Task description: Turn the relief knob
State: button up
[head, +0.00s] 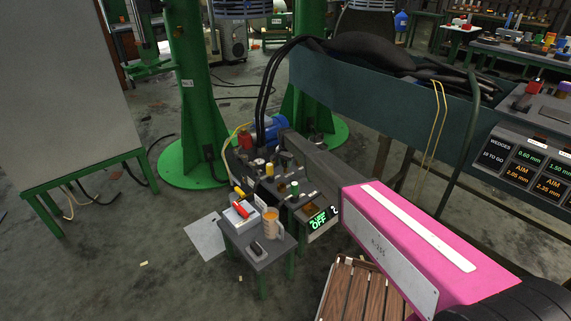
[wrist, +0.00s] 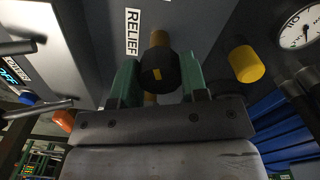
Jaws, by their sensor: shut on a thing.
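A yellow stem shows above and below the knob. In the head view I cannot make out the relief knob or the gripper fingers.
Close to the knob in the wrist view are a yellow knob (wrist: 245,63), a dial gauge (wrist: 298,30) and a grey lever (wrist: 40,108).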

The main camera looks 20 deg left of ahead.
aim_at(285, 162)
jog(key=n, duration=0.3)
jog(key=shift+n, duration=2.3)
jog(key=o, duration=0.9)
jog(key=shift+r, duration=0.1)
notch_tip(285, 162, up, 11)
jog(key=shift+f, duration=0.2)
